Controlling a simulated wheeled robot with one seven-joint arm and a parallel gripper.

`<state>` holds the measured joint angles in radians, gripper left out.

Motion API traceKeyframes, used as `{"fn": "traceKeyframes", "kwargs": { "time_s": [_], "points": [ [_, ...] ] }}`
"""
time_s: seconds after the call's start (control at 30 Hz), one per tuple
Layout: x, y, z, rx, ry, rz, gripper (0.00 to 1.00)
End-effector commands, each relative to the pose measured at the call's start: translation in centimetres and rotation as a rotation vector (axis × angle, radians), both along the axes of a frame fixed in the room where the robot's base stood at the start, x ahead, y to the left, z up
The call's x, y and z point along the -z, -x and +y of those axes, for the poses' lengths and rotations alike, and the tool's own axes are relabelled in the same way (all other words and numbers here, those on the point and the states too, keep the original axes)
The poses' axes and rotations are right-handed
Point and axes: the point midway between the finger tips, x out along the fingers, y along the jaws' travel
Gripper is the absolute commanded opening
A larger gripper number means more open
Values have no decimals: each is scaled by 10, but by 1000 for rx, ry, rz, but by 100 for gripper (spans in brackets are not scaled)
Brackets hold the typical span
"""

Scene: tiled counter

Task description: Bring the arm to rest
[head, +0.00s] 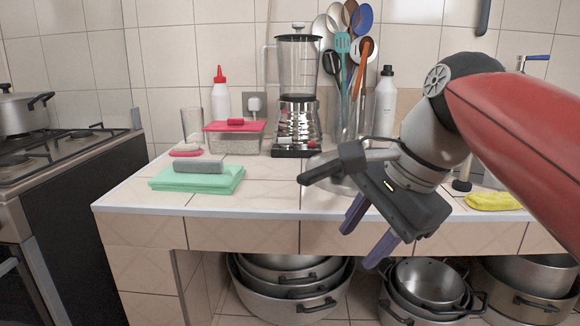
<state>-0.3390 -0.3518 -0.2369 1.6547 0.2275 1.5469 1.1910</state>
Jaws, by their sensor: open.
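My gripper (368,240) is at the end of my red and grey arm, on the right half of the head view. Its two purple-grey fingers point down and to the left, spread apart with nothing between them. It hangs in front of the front edge of the tiled counter (270,196). A roundish metal object (337,178) on the counter is partly hidden behind my gripper, and I cannot tell what it is.
A green cloth (190,184) with a grey block lies on the left of the counter. A blender (297,90), a red-lidded container (235,138) and a utensil holder (349,117) stand behind. Metal pots (290,308) sit below. A stove (60,160) is at left.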

Motion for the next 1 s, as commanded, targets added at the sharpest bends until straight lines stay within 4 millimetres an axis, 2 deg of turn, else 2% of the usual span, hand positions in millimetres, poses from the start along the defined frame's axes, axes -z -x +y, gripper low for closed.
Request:
{"fn": "traceKeyframes", "kwargs": {
  "time_s": [0.1,0.3,0.43,0.5,0.6,1.0],
  "points": [
    [52,17,-17,-202,133,-142,41],
    [141,46,-40,-593,436,-329,41],
    [182,61,-50,-785,589,-378,41],
    [196,66,-53,-852,640,-390,41],
    [205,69,-55,-904,678,-398,41],
    [207,70,-55,-914,683,-398,41]
  ]
}}
